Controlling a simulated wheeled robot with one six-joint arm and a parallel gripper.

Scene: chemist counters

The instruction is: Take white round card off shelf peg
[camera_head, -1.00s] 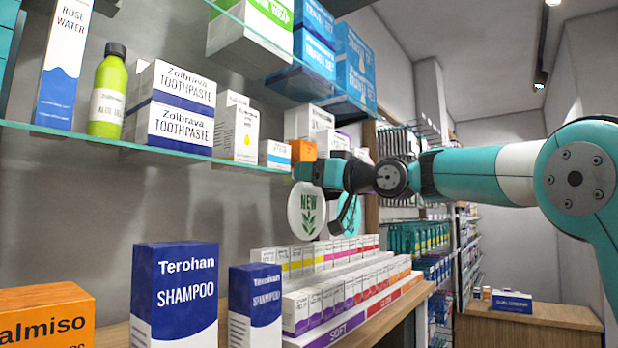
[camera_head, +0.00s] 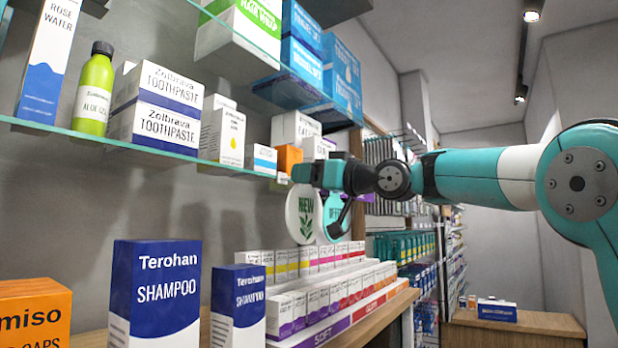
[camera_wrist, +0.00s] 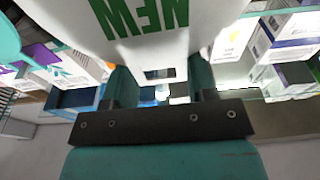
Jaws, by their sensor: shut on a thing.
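The white round card (camera_head: 301,213), printed with green NEW and a leaf, hangs below my gripper (camera_head: 300,173) in the head view, at the right end of the glass shelf (camera_head: 170,156). In the wrist view the card (camera_wrist: 150,30) fills the top, with its green letters upside down. My gripper (camera_wrist: 160,85) is shut on the card near its edge. The peg cannot be made out, so I cannot tell whether the card still touches it.
A teal round card (camera_head: 336,216) hangs just right of the white one. Small cartons (camera_head: 310,262) stand in rows below. Shampoo boxes (camera_head: 155,292) stand at lower left. A small orange box (camera_head: 289,158) stands on the shelf close to my gripper.

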